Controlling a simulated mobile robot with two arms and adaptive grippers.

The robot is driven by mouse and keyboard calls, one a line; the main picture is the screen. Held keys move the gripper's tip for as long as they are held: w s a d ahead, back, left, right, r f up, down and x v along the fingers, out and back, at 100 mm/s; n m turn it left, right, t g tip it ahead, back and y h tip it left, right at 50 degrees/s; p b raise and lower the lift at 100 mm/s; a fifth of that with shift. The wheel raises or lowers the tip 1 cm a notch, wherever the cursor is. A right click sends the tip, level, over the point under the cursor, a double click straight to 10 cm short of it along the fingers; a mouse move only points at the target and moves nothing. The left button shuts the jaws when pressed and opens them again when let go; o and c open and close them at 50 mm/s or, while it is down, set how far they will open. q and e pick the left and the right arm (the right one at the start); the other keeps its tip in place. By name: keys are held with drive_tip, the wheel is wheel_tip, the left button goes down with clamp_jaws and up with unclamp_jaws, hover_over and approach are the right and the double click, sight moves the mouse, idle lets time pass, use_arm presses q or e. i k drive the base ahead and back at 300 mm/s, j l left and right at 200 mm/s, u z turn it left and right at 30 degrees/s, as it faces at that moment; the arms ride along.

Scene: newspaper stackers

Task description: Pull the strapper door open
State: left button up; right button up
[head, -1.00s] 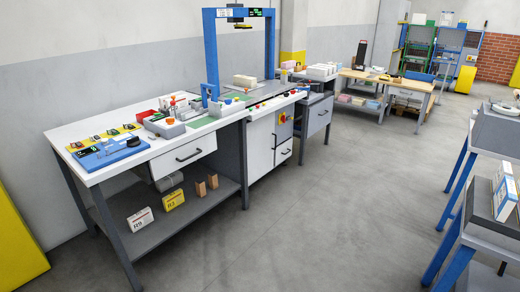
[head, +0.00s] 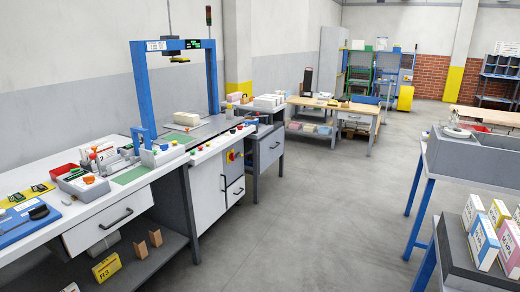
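The strapper is the machine with the blue arch (head: 215,80) at the middle left of the head view. Below its top is a white front panel (head: 207,196), which looks like its door and appears closed. A small dark handle (head: 237,191) shows on a white front to the right, under a red and yellow switch (head: 233,156). A pale stack (head: 187,118) lies on the strapper's top under the arch. Neither of my grippers is in view.
A white workbench (head: 45,227) with a closed drawer (head: 110,220) adjoins the strapper on the left. The grey floor (head: 320,215) between is clear.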

sight(206, 179)
drive_tip(key=i, duration=2.7)
